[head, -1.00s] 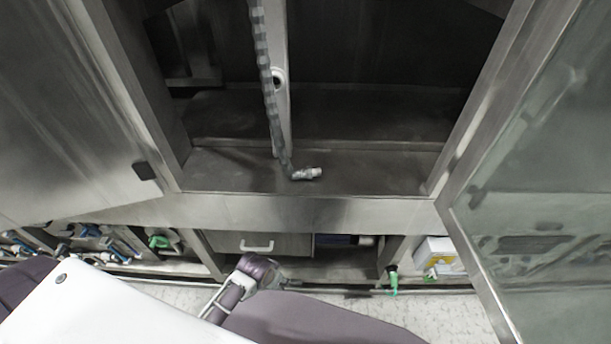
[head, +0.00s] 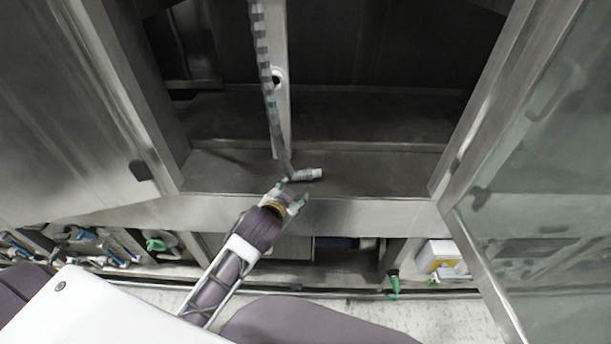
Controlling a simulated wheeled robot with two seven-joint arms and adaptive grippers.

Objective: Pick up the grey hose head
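The grey hose head (head: 308,174) lies at the lower end of a hanging grey segmented hose (head: 266,75), on the metal floor of the open washer chamber near its front edge. My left gripper (head: 291,191) is at the front lip of the chamber, just below the hose head in the picture. Its two green-tipped fingers are apart, with nothing seen between them. Whether a fingertip touches the hose end cannot be told. My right gripper is not in view.
Open metal doors stand at left (head: 85,110) and right (head: 540,150) of the chamber. Below are shelves with tools at left and a white-and-yellow box (head: 437,256) at right. The chamber floor is otherwise clear.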

